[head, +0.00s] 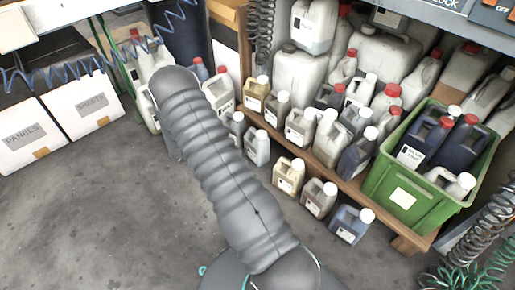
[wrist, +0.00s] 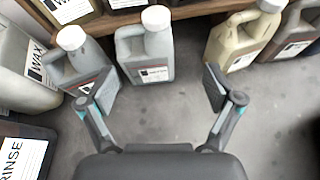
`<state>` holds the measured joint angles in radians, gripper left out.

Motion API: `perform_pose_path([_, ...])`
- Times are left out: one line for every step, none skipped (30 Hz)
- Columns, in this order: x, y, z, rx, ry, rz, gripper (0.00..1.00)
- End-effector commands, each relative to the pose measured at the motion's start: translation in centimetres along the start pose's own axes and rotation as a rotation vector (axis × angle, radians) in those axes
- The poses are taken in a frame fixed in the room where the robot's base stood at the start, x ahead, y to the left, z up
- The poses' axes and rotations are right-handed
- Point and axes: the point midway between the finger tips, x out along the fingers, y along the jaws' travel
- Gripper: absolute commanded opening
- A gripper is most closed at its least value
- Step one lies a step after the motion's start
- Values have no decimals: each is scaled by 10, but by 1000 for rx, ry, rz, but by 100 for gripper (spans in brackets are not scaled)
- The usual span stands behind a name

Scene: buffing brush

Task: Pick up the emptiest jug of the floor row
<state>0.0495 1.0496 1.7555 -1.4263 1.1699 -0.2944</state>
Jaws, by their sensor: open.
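The floor row of small white-capped jugs stands before the shelf. In the head view it shows two grey jugs (head: 236,128) (head: 257,147), a cream jug (head: 288,176), a brownish-grey jug (head: 319,199) and a blue jug (head: 350,225). In the wrist view my gripper (wrist: 160,88) is open and empty. A grey jug (wrist: 147,58) stands upright just beyond the gap between the fingertips, apart from them. Another grey jug (wrist: 72,62) is by the left finger; the cream jug (wrist: 238,40) is right. I cannot tell the fill levels. My arm hides the gripper in the head view.
A wooden shelf (head: 345,188) above the row holds many jugs. A green crate (head: 400,207) of dark jugs stands at its right end. A dark jug labelled RINSE (wrist: 22,150) is close at the wrist view's lower left. The concrete floor (head: 110,215) is clear at left.

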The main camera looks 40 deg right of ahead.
Motion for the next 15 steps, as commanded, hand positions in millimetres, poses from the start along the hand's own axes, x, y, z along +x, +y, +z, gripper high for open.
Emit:
perform_pose_path([8,-1,-13,-29,-10,8,90])
perform_pose_path([10,0,-18,-42,-15,14,90])
perform_pose_path([14,0,-23,-57,-20,21,90])
perform_pose_path([16,0,-26,-66,-24,25,90])
perform_pose_path([17,0,-29,-73,-26,29,90])
perform_pose_path([20,0,-32,-81,-29,31,90])
perform_pose_path([22,0,-33,-84,-30,32,90])
perform_pose_path([24,0,-34,-87,-31,33,90])
perform_pose_path([29,0,-34,-88,-32,34,90])
perform_pose_path([33,0,-34,-88,-32,33,90])
perform_pose_path([38,1,-34,-88,-32,32,90])
perform_pose_path([45,1,-33,-87,-32,32,90])
perform_pose_path([51,1,-33,-87,-32,32,90])
perform_pose_path([57,1,-33,-87,-32,31,90])
perform_pose_path([64,1,-33,-87,-31,31,90])
